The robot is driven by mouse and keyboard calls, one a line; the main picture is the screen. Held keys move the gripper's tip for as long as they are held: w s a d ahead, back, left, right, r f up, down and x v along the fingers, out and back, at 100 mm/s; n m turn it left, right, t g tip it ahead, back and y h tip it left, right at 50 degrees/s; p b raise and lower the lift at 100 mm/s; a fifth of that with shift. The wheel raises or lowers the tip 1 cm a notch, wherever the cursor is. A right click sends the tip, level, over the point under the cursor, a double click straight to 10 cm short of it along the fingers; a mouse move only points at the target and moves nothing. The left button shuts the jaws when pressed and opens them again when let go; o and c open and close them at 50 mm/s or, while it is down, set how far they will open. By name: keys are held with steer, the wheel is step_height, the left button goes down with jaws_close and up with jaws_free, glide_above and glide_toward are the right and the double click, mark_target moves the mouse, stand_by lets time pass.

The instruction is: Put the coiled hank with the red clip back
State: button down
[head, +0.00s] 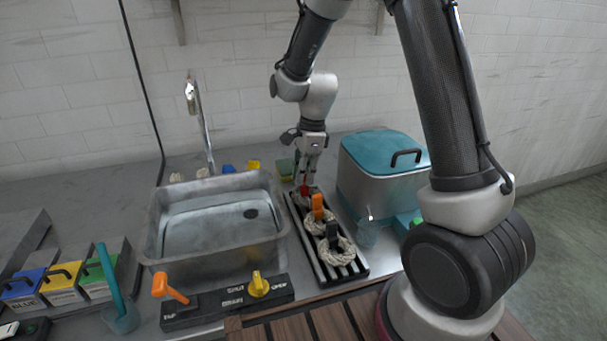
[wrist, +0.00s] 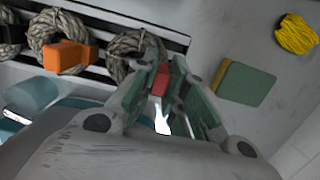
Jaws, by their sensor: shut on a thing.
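The coiled hank with the red clip is a grey-beige twisted ring (wrist: 122,42) at the far end of a slotted dark rack (head: 358,270). Its red clip (head: 305,190) also shows in the wrist view (wrist: 160,80). My gripper (head: 305,181) points down from above and is shut on the red clip, with a finger on each side in the wrist view (wrist: 168,88). The fingers partly hide the hank, and I cannot tell whether it rests on the rack. Hanks with an orange clip (head: 318,206) and a black clip (head: 332,232) lie nearer on the rack.
A steel sink basin (head: 212,262) with water stands left of the rack. A steel box with a teal lid (head: 385,150) stands close on the right. A green and yellow sponge (wrist: 245,84) and a yellow skein (wrist: 297,33) lie beyond the rack.

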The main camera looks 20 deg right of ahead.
steer(key=shift+f, duration=0.15)
steer(key=c, duration=1.5)
jaws_free()
steer(key=shift+o, duration=0.2)
step_height(320, 180, up, 12)
steer(key=d, duration=0.2)
steer(key=s+d+r+n+t, duration=0.2)
steer(key=s+d+r+n, duration=0.55)
steer(key=s+r, duration=0.2)
steer(key=s+d+n+t+h, duration=0.1)
steer(key=s+d+n, duration=0.1)
steer(key=s+n, duration=0.3)
steer(key=s+d+r+n+t, duration=0.1)
steer(key=s+d+n, duration=0.2)
steer(key=s, duration=0.7)
steer(key=shift+s+d+n+h, duration=0.3)
steer(key=shift+n+h, duration=0.1)
steer(key=shift+n, duration=0.85)
steer(key=shift+w, duration=0.1)
